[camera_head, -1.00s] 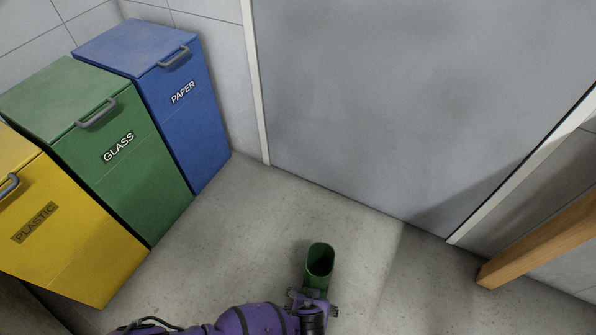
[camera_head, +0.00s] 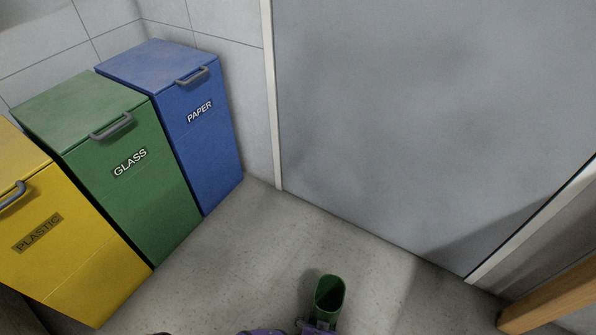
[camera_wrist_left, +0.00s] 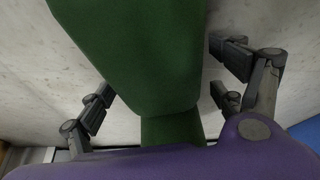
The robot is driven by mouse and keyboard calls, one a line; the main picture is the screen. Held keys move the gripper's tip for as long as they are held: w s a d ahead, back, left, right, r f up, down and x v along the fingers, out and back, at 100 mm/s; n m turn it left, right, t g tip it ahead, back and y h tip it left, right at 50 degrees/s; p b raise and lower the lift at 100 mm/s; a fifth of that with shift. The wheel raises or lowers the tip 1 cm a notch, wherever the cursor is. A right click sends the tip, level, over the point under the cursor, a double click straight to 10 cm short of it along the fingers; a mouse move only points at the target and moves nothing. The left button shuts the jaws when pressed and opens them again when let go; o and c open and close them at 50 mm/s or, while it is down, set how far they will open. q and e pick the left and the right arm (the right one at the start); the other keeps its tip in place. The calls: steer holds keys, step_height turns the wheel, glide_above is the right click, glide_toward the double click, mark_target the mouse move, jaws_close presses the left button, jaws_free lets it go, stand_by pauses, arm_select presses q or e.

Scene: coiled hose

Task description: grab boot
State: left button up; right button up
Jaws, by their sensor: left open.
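A dark green boot (camera_head: 329,297) stands on the floor at the bottom middle of the head view, its open top facing up. My left gripper (camera_head: 318,325) is at its near side, mostly cut off by the bottom edge. In the left wrist view the boot (camera_wrist_left: 140,50) fills the middle, close to the camera. The left gripper (camera_wrist_left: 163,88) is open, with fingers on both sides of the boot. I cannot tell whether they touch it. The boot's lower part is hidden. My right gripper is in neither view.
A yellow plastic bin (camera_head: 75,270), a green glass bin (camera_head: 140,190) and a blue paper bin (camera_head: 205,135) stand along the left wall. A large grey door (camera_head: 420,110) is behind. A wooden beam (camera_head: 550,300) is at lower right. The floor around the boot is clear.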

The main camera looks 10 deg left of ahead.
arm_select(q)
steer(key=shift+w+d, duration=0.1)
steer(key=shift+w, duration=0.2)
steer(key=c, duration=1.4)
steer(key=shift+r, duration=0.1)
steer(key=shift+c, duration=0.8)
